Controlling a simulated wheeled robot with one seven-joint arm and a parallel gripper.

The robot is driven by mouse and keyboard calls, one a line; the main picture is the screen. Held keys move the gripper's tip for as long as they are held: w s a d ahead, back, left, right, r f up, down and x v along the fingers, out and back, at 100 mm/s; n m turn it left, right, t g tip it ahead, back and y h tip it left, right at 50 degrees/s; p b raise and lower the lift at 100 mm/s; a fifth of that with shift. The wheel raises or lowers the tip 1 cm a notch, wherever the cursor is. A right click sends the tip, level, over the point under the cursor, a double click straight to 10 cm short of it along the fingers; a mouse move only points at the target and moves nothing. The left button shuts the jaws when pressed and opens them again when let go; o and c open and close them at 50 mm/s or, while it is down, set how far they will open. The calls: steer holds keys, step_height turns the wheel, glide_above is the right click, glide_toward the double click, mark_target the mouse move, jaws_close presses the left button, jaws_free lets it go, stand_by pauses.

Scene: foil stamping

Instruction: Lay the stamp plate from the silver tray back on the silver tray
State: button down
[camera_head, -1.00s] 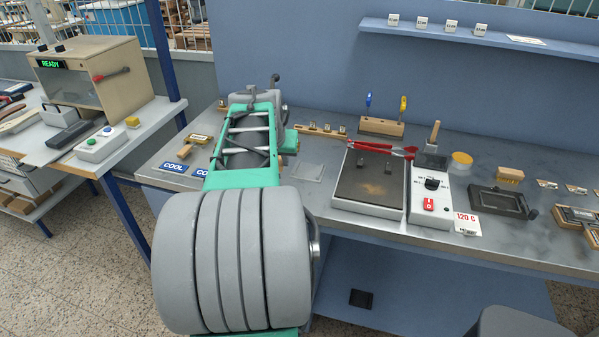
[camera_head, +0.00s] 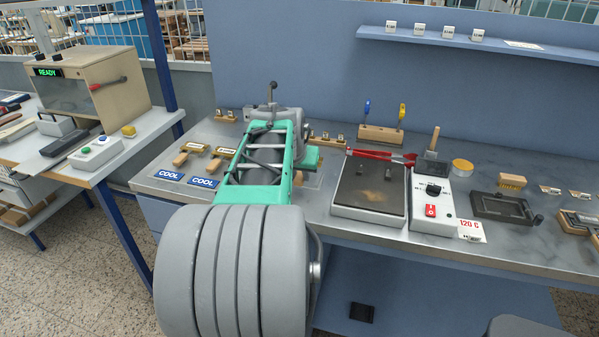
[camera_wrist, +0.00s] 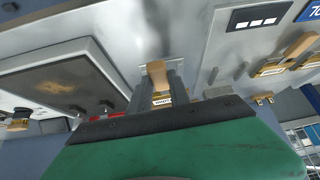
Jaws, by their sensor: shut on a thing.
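My gripper (camera_wrist: 158,92) is shut on the stamp plate, whose wooden handle (camera_wrist: 157,74) stands between the two fingers in the wrist view. A white label shows below the handle. In the head view my arm hides most of the gripper and plate; a bit of the wooden handle (camera_head: 299,178) shows beside it. The silver tray (camera_head: 316,181) lies on the bench left of the hot plate, mostly hidden behind my arm. The plate is over or very near the tray; I cannot tell whether they touch.
A hot plate (camera_head: 370,187) with red tongs (camera_head: 382,155) behind it stands close to the right. Two other wooden-handled plates (camera_head: 187,153) (camera_head: 217,158) lie to the left by the blue COOL labels (camera_head: 203,182). A wooden rack (camera_head: 327,138) stands behind.

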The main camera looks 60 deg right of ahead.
mark_target(298, 185)
steer(key=shift+f+b, duration=1.65)
steer(key=shift+f, duration=0.7)
steer(key=c, duration=1.1)
jaws_free()
steer(key=shift+f, duration=0.1)
steer(key=v, duration=0.8)
